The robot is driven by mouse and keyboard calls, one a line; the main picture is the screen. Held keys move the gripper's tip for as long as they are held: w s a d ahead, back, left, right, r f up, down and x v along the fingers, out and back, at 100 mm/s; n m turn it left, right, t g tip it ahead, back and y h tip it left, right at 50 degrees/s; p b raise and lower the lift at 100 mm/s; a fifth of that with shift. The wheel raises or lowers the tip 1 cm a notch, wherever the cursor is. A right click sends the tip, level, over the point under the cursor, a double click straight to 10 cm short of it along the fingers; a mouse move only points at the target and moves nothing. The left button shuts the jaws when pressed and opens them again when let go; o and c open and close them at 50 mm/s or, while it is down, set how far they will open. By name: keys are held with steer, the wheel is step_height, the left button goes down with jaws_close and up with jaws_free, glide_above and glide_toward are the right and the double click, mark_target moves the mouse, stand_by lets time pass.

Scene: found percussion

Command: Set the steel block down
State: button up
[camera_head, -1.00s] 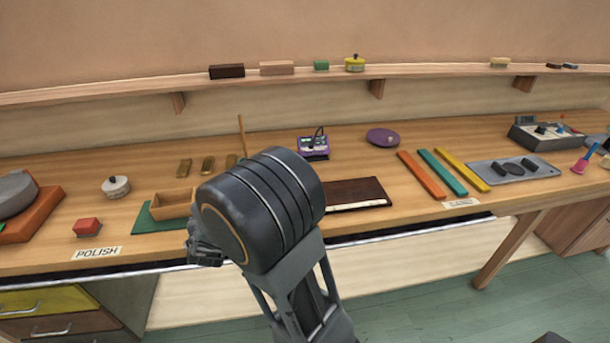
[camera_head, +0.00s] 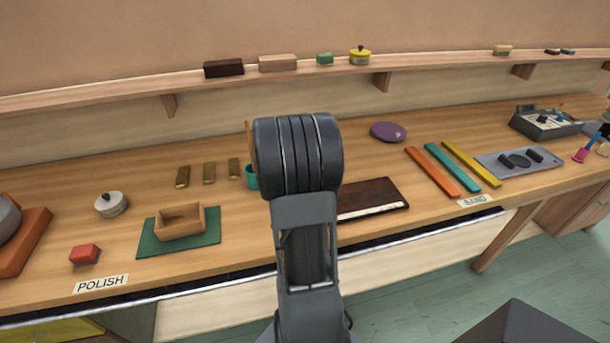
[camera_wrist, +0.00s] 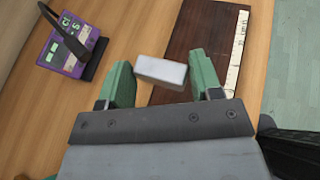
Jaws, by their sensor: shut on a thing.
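In the wrist view the steel block (camera_wrist: 162,73), a pale grey bar, sits between the green fingers of my gripper (camera_wrist: 160,62). The gripper is shut on it. Below it in that view are the wooden bench top and the left edge of a dark brown board (camera_wrist: 205,28) with a white lettered strip. I cannot tell how high the block is above them. In the head view the board (camera_head: 372,193) shows right of my arm, which hides the gripper and the block.
A purple device (camera_wrist: 72,45) with a dark cable or handle stands left of the block in the wrist view. A teal cup (camera_head: 251,177) is beside my arm. Orange (camera_head: 431,172), teal and yellow strips lie to the right. A wooden box (camera_head: 180,222) stands on a green mat at left.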

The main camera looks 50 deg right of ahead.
steer(key=w+d+f, duration=0.1)
steer(key=w+f, duration=0.1)
steer(key=w, duration=0.1)
steer(key=w+d+f+p, duration=0.1)
steer(key=w+f, duration=0.1)
steer(key=w, duration=0.1)
steer(key=w+d+f, duration=0.1)
steer(key=w+f, duration=0.2)
steer(key=shift+d+p, duration=0.2)
steer(key=shift+p, duration=0.15)
steer(key=shift+w+d+f, duration=0.15)
steer(key=shift+w+f, duration=0.55)
steer(key=shift+f, duration=0.15)
steer(key=shift+f+p, duration=0.6)
steer(key=shift+f, duration=0.9)
steer(key=shift+f, duration=0.15)
steer(key=o, duration=1.1)
steer(key=shift+c, duration=0.2)
